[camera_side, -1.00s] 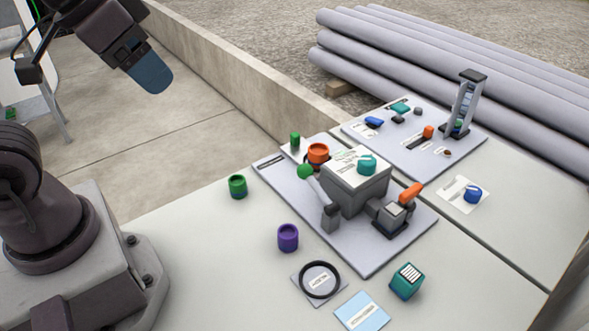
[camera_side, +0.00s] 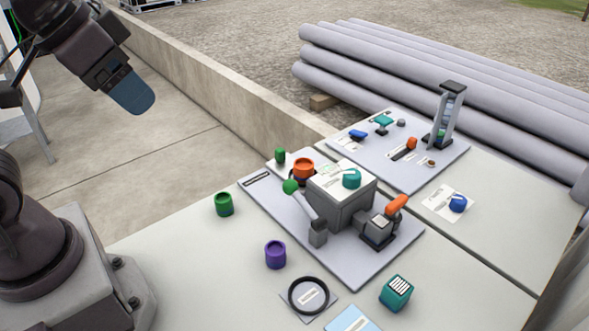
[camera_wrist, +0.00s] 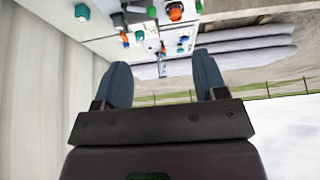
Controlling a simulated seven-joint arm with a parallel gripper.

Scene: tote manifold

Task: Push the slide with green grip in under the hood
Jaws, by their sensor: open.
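My gripper (camera_wrist: 165,80) is open and empty in the wrist view. On the front board a grey box-like housing (camera_side: 343,208) with a white top and teal knob may be the hood. A small upright green piece (camera_side: 280,156) stands on a pale strip behind the orange round part; it may be the green grip. A lever with a green ball (camera_side: 290,187) leans in front of the housing. The slide itself cannot be made out clearly.
An orange-handled part (camera_side: 395,206) stands right of the housing. Green (camera_side: 224,204) and purple (camera_side: 275,254) cylinders, a black ring (camera_side: 308,296) and a teal cube (camera_side: 396,292) lie around the front board. A back board carries a tall tower (camera_side: 443,118).

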